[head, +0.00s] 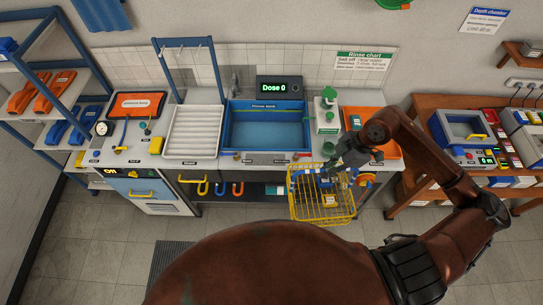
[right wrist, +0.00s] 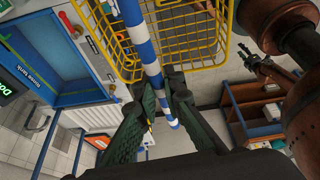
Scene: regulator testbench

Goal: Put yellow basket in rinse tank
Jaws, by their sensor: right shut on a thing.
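The yellow wire basket (head: 322,208) hangs in front of the bench's front edge, below and to the right of the rinse tank. My right gripper (head: 330,170) is shut on its blue-and-white striped handle (right wrist: 146,45). In the right wrist view the basket's yellow wires (right wrist: 190,35) show beyond the fingers (right wrist: 162,90). The blue rinse tank (head: 265,107) is open on top, set in the bench. My left gripper (right wrist: 258,65) seems to show small and dark in the right wrist view; its jaws are unclear.
A white ribbed drainer (head: 193,132) lies left of the tank. A green-and-white bottle (head: 327,112) and an orange tray (head: 371,128) stand to its right. A "Dose 0" display (head: 280,87) is behind it.

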